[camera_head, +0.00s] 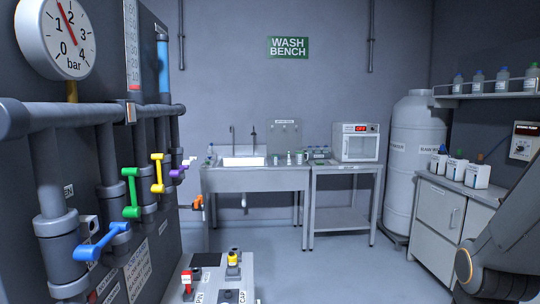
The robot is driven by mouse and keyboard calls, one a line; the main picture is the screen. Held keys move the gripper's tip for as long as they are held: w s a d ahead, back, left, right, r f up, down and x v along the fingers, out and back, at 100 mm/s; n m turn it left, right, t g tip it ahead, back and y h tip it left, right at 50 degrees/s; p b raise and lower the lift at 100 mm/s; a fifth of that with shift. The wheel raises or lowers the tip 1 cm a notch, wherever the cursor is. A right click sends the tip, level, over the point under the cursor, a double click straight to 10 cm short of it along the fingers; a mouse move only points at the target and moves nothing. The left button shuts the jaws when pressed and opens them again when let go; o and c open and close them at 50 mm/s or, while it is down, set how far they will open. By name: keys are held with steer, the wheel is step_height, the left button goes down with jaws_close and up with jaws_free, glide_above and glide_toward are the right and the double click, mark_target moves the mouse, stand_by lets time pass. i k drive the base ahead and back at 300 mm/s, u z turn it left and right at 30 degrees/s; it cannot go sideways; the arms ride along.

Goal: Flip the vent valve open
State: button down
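Several valves with coloured handles sit on the pipes of the dark panel at left. The blue handle (101,242) is nearest and lies slanted. The green handle (131,193) and the yellow handle (157,173) stand roughly upright. The purple handle (178,172) lies roughly level, with a small white handle (189,161) beyond it. An orange handle (198,202) is lower, near the sink bench. I cannot read which one is the vent valve. A grey link of my arm shows at the lower right; my gripper is not in view.
A pressure gauge (57,38) hangs above the pipes. A low stand (212,262) with small red and yellow-topped parts is in front. A sink bench (255,180), an oven (356,142), a white tank (410,160) and a cabinet (440,205) line the back and right. The middle floor is clear.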

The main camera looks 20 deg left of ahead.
mark_target(184, 162)
steer(key=z, duration=0.2)
steer(key=i, duration=1.15)
steer(key=u, duration=0.75)
steer(key=i, duration=1.1)
steer(key=u, duration=0.85)
